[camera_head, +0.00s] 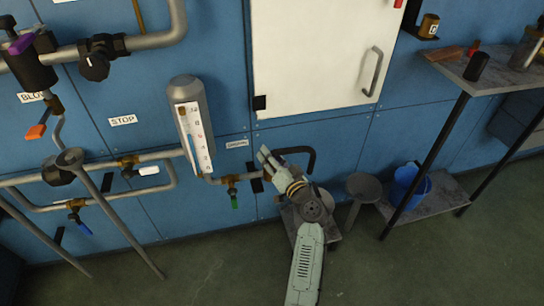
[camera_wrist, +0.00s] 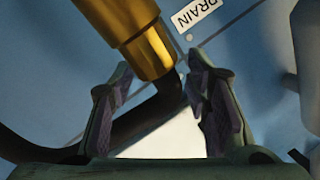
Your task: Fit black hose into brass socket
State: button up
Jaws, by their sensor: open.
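The black hose (camera_head: 308,154) arches out behind my gripper (camera_head: 266,160) in the head view. In the wrist view the hose (camera_wrist: 135,122) runs from the lower left across the space between my fingers and bends up towards the brass socket. The brass socket (camera_wrist: 150,52) comes down from the top, its lower rim between my fingertips (camera_wrist: 160,70). The hose meets or passes behind this rim; I cannot tell if it is inside. My fingers are open, one on each side. In the head view my gripper hides the socket.
A DRAIN label (camera_wrist: 195,14) is on the blue wall beside the socket. A pipe with a green-handled valve (camera_head: 234,196) runs just left of my gripper. A grey gauge (camera_head: 193,125) hangs above it. A stool (camera_head: 363,186) and a shelf table (camera_head: 485,72) stand right.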

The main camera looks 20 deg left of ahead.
jog(key=v, duration=1.2)
jog(key=shift+r, duration=0.1)
